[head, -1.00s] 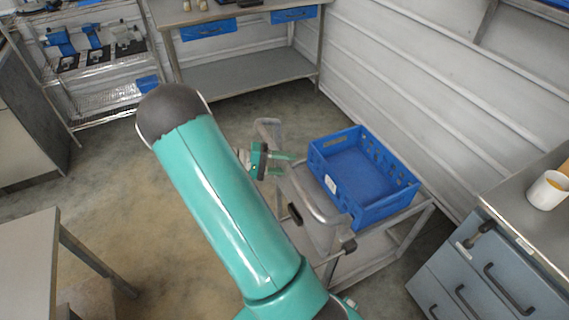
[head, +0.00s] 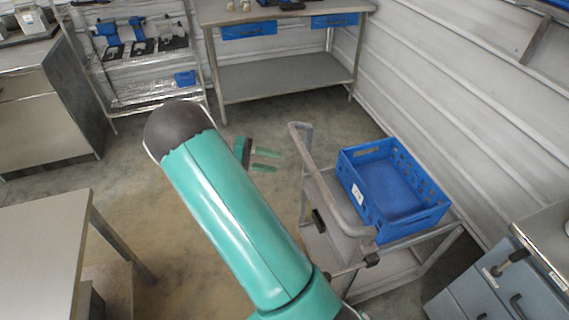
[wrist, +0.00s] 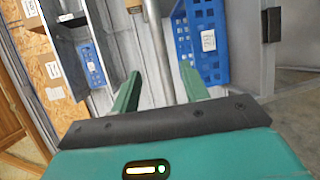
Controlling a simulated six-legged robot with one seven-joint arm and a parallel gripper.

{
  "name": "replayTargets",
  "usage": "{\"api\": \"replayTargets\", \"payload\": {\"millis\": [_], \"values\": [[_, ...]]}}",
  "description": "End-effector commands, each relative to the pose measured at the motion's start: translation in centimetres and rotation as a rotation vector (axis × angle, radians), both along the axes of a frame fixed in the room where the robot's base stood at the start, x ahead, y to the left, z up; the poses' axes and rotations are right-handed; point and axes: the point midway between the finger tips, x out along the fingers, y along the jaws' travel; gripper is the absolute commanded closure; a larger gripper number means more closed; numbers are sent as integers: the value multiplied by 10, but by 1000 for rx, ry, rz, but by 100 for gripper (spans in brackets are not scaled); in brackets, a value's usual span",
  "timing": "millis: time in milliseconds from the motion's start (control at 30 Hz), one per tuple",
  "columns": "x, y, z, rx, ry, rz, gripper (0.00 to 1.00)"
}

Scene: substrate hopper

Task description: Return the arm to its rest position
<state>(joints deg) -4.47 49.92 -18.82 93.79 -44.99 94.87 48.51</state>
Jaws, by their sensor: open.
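My gripper (head: 266,161) shows in the head view just beyond my teal arm, with its two green fingers apart and nothing between them. It is left of the trolley handle, apart from it in the picture. In the wrist view my gripper (wrist: 158,95) has its fingers spread and empty, with a pale metal bar in the gap behind them. My arm's dark elbow and teal link fill the middle of the head view and hide part of the floor. My arm is bent, with the gripper end low behind the link.
A blue crate (head: 388,192) sits on a grey trolley (head: 420,240) with a raised handle (head: 330,185). A workbench (head: 285,75) and a wire shelf (head: 150,95) stand at the back. A table (head: 45,240) is at left, grey drawers (head: 490,285) at right. Floor between is clear.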

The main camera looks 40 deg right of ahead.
Motion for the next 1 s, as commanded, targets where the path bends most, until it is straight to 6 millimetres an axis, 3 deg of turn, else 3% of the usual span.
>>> {"api": "replayTargets", "payload": {"millis": [667,867,1000], "values": [[3,4,3,11,-6,-1,55],[-7,17,26,152,-82,1,55],[-19,36,49,322,-176,26,55]]}}
